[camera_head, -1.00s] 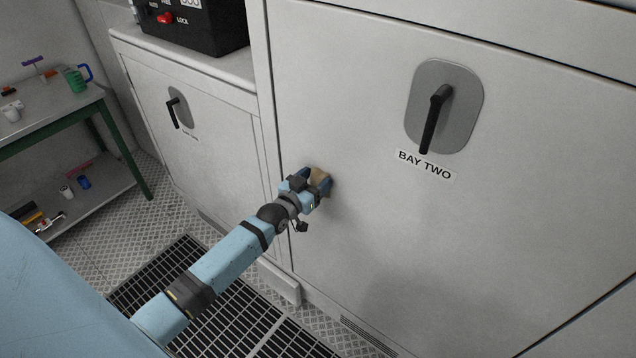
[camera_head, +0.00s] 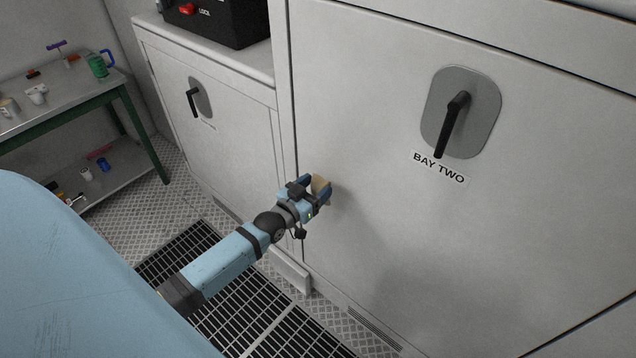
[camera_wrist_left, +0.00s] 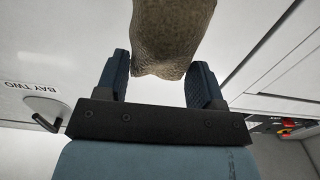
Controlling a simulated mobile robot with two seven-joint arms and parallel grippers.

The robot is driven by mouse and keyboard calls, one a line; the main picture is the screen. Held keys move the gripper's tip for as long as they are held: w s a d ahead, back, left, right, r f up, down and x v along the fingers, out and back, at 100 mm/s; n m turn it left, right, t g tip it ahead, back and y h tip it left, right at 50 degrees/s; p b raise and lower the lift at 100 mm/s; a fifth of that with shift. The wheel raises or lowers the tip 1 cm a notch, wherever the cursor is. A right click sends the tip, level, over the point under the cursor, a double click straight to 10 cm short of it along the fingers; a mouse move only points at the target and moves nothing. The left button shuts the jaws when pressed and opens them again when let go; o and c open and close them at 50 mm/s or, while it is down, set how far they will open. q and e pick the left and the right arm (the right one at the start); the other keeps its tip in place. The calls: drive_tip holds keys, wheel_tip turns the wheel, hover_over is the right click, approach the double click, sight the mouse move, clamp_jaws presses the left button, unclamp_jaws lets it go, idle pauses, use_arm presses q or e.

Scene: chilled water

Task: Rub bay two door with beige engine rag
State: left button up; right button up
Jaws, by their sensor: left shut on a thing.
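The bay two door (camera_head: 400,220) is a large off-white panel with a black handle (camera_head: 452,125) on a grey oval plate and a "BAY TWO" label (camera_head: 439,168) below it. My left gripper (camera_head: 322,190) is at the door's left side, below handle height, shut on the beige engine rag (camera_head: 319,184). The rag (camera_wrist_left: 172,35) shows larger in the left wrist view, between the two blue fingers. It is at or very near the door; I cannot tell if it touches. The handle stands shut against its plate. My right gripper is not in view.
Left of the door is a lower cabinet (camera_head: 222,140) with its own black handle and a black box (camera_head: 225,18) on top. Floor grating (camera_head: 225,285) lies below.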

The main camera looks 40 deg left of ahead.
use_arm(q)
drive_tip(key=shift+s, duration=0.15)
drive_tip(key=shift+s+r+p, duration=0.1)
drive_tip(key=shift+s+p, duration=0.4)
drive_tip(key=shift+s, duration=0.1)
drive_tip(key=shift+s+a, duration=0.1)
drive_tip(key=shift+s, duration=0.7)
